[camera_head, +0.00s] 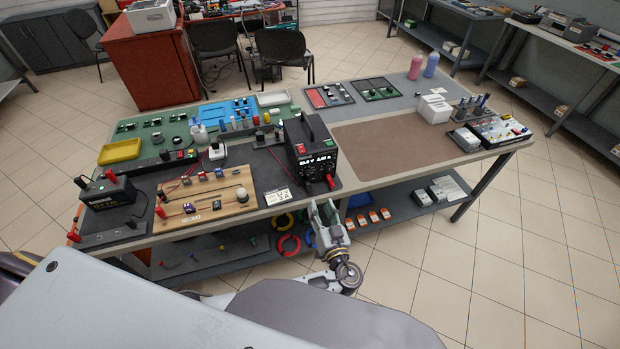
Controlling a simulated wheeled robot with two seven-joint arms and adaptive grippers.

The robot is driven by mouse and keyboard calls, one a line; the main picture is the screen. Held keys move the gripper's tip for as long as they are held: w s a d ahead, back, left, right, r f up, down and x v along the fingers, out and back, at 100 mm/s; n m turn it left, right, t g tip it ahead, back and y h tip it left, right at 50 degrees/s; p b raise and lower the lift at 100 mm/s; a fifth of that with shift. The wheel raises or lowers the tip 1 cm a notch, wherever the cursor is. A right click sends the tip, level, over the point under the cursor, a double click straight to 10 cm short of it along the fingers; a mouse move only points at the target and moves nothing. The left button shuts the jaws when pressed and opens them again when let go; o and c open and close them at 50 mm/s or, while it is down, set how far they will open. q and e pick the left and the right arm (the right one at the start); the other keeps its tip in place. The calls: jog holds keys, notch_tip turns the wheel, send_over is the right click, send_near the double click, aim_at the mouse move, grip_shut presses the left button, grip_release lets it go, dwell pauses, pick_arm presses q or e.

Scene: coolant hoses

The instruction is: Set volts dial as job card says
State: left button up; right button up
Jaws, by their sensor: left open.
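A black bench power supply (309,150) with a top handle stands near the front edge of the table. Its front has a lit display (317,160), a green and a red button, and red parts low at the right. I cannot make out which small part is the volts dial. A white card (277,197) with dark print lies left of the supply; its text is too small to read surely. My left gripper (324,206) is open and empty, in front of the table edge just below the supply. My right gripper is not in view.
A wooden circuit board (215,205) and a black battery box (106,192) are on the table's left. A brown mat (400,143) right of the supply is bare. A lower shelf (375,205) holds coloured rings and small boxes.

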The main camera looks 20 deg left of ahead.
aim_at(309, 175)
pick_arm(q)
jog(key=p+x, duration=0.3)
jog(key=x, duration=0.9)
jog(key=shift+w, duration=0.2)
jog(key=shift+w+a, duration=0.4)
jog(key=shift+w, duration=0.2)
grip_shut()
